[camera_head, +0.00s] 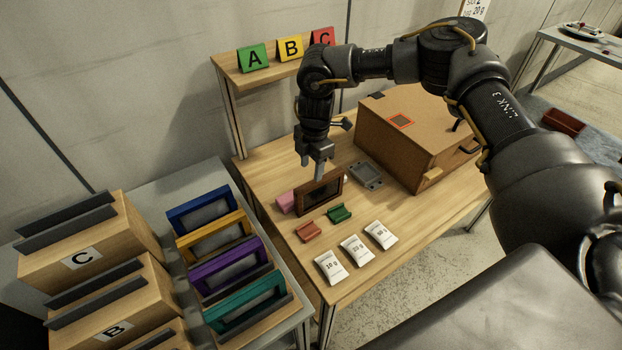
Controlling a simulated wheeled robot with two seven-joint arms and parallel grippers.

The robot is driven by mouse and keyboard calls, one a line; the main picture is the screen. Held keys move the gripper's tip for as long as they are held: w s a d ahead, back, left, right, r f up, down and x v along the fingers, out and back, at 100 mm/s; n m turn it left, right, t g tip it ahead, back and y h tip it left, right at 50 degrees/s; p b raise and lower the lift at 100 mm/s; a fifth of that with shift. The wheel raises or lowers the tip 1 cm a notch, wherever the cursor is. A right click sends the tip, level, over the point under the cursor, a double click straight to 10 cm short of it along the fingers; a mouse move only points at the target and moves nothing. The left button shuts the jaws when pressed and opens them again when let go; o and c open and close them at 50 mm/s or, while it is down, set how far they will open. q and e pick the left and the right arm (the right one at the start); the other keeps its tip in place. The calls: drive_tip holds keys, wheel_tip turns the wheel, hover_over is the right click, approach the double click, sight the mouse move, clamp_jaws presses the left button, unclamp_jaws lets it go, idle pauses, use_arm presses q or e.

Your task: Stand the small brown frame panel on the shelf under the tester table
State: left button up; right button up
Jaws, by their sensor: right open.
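The small brown frame panel (331,198) stands upright on the wooden table, near its middle. My right gripper (313,174) points down from above at the panel's upper edge, with its jaws open. One finger overlaps the frame in this view, and I cannot tell whether it touches. A table (578,42) with a device on top stands at the far right back. A shelf under it is not clear to see; a blue-grey surface (608,148) lies below it, partly hidden by my right arm. My left gripper is not in view.
A large brown box (400,150) and a grey tray (367,175) stand right of the panel. A pink block (286,202), red and green pieces (340,213) and white bags (356,248) lie close by. Coloured frames (215,240) stand at left. A dark red block (563,122) lies far right.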

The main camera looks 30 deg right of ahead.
sight(320, 187)
drive_tip(key=shift+w+d+r+h, duration=0.2)
drive_tip(key=shift+d+r+h, duration=0.1)
drive_tip(key=shift+d, duration=0.5)
drive_tip(key=shift+s+d, duration=0.1)
drive_tip(key=shift+s+f+b, duration=0.15)
drive_tip(key=shift+f+b, duration=0.15)
drive_tip(key=shift+b, duration=0.05)
wheel_tip(320, 187, down, 5)
drive_tip(key=b, duration=0.4)
drive_tip(key=shift+r, duration=0.1)
drive_tip(key=shift+f, duration=0.25)
drive_tip(key=f+b, duration=0.1)
drive_tip(key=b, duration=0.1)
drive_tip(key=f+b, duration=0.2)
drive_tip(key=shift+s+d+f, duration=0.1)
drive_tip(key=shift+d+f, duration=0.1)
drive_tip(key=shift+d, duration=0.2)
drive_tip(key=shift+f+b, duration=0.65)
drive_tip(key=shift+f, duration=0.05)
drive_tip(key=c, duration=0.3)
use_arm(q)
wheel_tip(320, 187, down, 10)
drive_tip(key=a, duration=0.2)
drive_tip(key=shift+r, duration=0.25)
use_arm(e)
clamp_jaws()
